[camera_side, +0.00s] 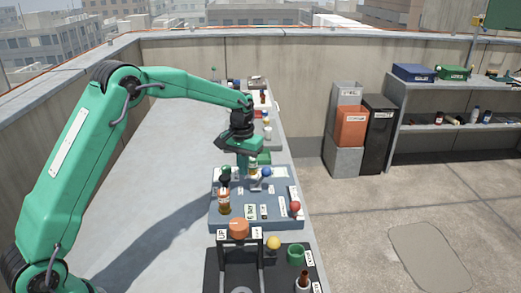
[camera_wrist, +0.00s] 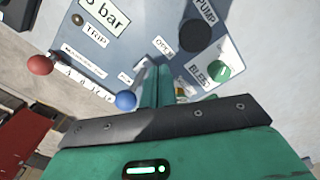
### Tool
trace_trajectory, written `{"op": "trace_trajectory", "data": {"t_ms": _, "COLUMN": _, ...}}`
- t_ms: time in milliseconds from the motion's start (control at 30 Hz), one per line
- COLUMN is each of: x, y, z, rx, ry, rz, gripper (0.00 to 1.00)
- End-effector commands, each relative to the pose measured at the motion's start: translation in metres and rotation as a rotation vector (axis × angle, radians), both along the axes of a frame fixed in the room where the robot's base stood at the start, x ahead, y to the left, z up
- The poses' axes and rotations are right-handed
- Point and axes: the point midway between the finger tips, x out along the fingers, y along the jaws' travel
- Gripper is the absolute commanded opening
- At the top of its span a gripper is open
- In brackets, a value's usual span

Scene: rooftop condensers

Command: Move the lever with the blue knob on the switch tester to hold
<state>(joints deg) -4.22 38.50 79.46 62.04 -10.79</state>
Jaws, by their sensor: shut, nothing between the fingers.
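The switch tester (camera_side: 255,216) is a blue-grey panel on the bench, and it fills the upper part of the wrist view (camera_wrist: 140,45). The lever's blue knob (camera_side: 266,172) is at its far side, and the knob also shows in the wrist view (camera_wrist: 126,101). My gripper (camera_side: 243,170) is shut and empty, pointing down just left of the blue knob. In the wrist view, its fingers (camera_wrist: 156,84) are right of the knob with a small gap. I cannot make out a hold label, and the lever's exact setting is unclear.
The panel also carries a red knob (camera_side: 295,206) and a green knob (camera_wrist: 219,70). A dark panel with an orange knob (camera_side: 238,228) and a yellow knob (camera_side: 273,243) stands nearer. Other items line the bench behind. Bare bench lies to the left.

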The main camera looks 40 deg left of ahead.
Motion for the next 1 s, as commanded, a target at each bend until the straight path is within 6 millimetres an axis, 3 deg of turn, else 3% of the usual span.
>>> {"op": "trace_trajectory", "data": {"t_ms": 367, "x": 0.000, "y": 0.000, "z": 0.005, "rx": 0.001, "ry": -0.002, "rz": 0.000, "gripper": 0.00}}
{"op": "trace_trajectory", "data": {"t_ms": 1000, "x": 0.000, "y": 0.000, "z": 0.041, "rx": 0.000, "ry": 0.000, "rz": 0.000, "gripper": 0.00}}
